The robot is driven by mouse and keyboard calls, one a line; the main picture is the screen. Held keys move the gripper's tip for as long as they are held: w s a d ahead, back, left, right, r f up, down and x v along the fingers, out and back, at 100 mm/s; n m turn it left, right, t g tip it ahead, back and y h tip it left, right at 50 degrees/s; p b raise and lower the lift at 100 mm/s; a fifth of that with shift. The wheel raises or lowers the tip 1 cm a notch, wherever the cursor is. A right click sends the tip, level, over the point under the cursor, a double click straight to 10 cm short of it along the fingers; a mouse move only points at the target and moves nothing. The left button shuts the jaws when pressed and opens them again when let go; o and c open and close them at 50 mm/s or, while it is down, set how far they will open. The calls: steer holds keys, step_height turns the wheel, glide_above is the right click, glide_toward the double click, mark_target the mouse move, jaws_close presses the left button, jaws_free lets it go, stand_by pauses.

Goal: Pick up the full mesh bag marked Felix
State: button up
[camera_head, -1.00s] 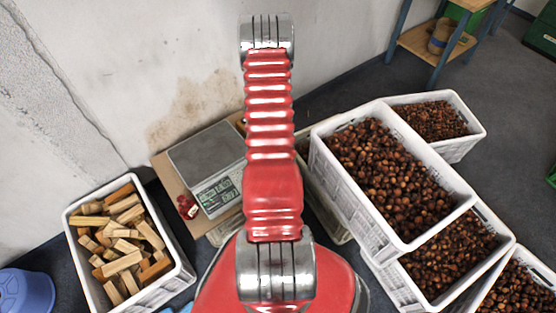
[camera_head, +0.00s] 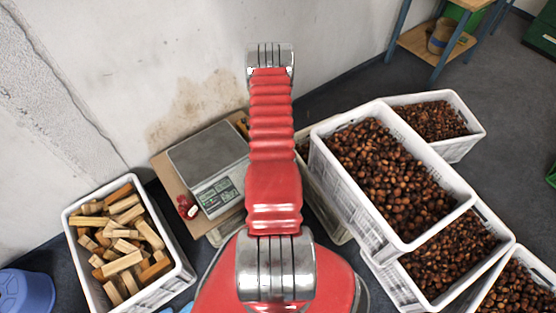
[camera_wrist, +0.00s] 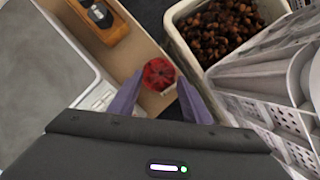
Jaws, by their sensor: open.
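A small red, round thing (camera_wrist: 158,73), which looks like the top of a filled mesh bag, shows in the wrist view at the edge of the tan board (camera_wrist: 143,35). No name can be read on it. My gripper (camera_wrist: 161,80) is open, with its two purple fingertips apart on either side of the red thing in the picture; whether they are level with it I cannot tell. In the head view my arm hides this spot and the gripper. Another small red thing (camera_head: 186,207) lies left of the scale's display in the head view; its marking is unreadable.
The scale (camera_head: 208,158) stands on the board (camera_head: 172,182); it also shows in the wrist view (camera_wrist: 40,60). A wooden tool (camera_wrist: 115,30) lies near it. A chestnut crate (camera_wrist: 183,42) and white crate walls (camera_wrist: 265,110) stand close right of my gripper. A wood-block crate (camera_head: 180,262) is left.

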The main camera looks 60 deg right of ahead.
steer(key=shift+f, duration=0.2)
steer(key=shift+x, duration=2.5)
steer(key=shift+d, duration=0.1)
jaws_close()
